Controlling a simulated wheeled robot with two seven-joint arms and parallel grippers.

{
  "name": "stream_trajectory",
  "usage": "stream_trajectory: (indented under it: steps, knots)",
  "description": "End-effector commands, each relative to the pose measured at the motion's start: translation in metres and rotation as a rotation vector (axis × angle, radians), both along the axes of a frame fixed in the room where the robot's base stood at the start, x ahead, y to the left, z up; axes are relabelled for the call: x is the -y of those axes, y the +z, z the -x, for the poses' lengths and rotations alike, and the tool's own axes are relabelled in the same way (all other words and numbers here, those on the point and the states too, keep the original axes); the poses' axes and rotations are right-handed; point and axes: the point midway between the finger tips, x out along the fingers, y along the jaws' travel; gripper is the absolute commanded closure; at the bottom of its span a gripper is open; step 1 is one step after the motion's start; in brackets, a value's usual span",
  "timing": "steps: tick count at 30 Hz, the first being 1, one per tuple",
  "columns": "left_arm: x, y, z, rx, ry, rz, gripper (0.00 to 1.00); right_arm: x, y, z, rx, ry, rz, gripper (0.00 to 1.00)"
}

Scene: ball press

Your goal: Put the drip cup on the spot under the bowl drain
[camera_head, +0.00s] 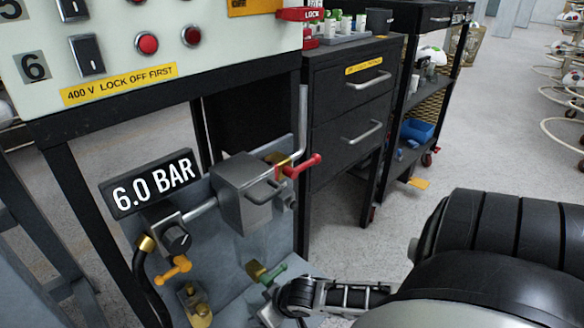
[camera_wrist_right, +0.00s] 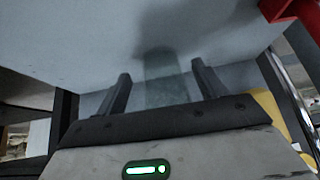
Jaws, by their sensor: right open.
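A grey filter block (camera_head: 248,192) is mounted on the panel, with a faint clear bowl (camera_head: 258,243) under it. A brass drain valve with a green handle (camera_head: 268,272) is below the bowl. My right gripper (camera_wrist_right: 160,78) is open, its two dark fingers apart. A faint see-through cylinder (camera_wrist_right: 165,76) shows between the fingers; I cannot tell whether it is the drip cup or the bowl, or whether the fingers touch it. In the head view my right arm reaches in low from the right, its hand near the drain at the bottom edge. The spot under the drain is hidden. My left gripper is not in view.
A red lever (camera_head: 298,167) sticks out right of the filter block. A black drawer cabinet (camera_head: 345,105) stands behind.

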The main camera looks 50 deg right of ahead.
Motion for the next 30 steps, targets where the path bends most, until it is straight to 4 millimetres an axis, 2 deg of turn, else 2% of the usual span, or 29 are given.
stream_trajectory:
  steps: [1,6,12,18,30]
  knots:
    - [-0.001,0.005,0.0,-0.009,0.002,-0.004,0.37,-0.001,0.003,0.015,-0.007,-0.002,-0.002,0.29]
    - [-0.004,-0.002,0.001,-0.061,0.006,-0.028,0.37,-0.002,0.002,0.055,-0.005,-0.002,-0.003,0.29]
    - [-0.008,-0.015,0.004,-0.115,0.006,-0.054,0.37,-0.003,0.001,0.087,-0.002,-0.002,-0.002,0.29]
    - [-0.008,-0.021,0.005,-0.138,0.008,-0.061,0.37,-0.003,0.0,0.099,0.001,-0.001,0.0,0.29]
    - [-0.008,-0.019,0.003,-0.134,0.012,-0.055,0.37,-0.003,0.0,0.099,0.001,-0.001,0.0,0.29]
